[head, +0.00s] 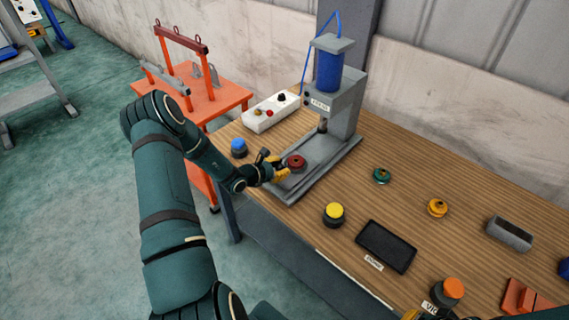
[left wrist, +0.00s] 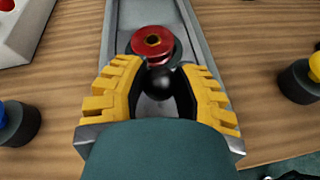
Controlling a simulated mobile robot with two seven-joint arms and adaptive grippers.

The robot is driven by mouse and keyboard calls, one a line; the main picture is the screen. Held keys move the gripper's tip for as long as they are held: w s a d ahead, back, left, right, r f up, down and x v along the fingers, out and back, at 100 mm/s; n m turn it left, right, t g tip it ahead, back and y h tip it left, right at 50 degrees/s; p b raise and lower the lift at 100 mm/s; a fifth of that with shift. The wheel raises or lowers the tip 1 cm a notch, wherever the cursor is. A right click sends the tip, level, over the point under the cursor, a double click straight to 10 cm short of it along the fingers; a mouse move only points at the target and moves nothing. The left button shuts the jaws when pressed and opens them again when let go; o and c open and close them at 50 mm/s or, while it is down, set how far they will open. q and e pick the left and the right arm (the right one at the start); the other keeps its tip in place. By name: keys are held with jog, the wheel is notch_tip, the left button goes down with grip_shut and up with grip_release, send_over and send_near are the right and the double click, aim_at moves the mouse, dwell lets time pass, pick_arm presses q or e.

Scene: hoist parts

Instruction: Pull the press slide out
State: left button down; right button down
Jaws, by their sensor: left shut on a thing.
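The grey press (head: 345,100) with a blue cylinder stands at the back of the wooden table. Its slide (head: 318,165) lies in a flat grey bed that reaches toward the table's front edge. A red ring-shaped part (head: 296,162) sits on the slide, also in the left wrist view (left wrist: 153,42). My left gripper (head: 277,172) is at the slide's front end. In the left wrist view its yellow fingers (left wrist: 158,88) are closed around the slide's black ball knob (left wrist: 157,82), just in front of the red part. A yellow tip, seemingly my right gripper (head: 411,315), shows at the bottom edge, mostly cut off.
A blue button (head: 239,147) stands left of the bed and a yellow button (head: 334,213) right of it. A white control box (head: 271,112) is behind the blue button. A black tray (head: 386,246) lies front right. An orange cart (head: 205,100) stands at the table's left.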

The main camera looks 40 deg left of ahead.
pick_arm(q)
jog(key=c, duration=0.6)
grip_release()
jog(key=shift+c, duration=0.2)
jog(key=v, duration=1.2)
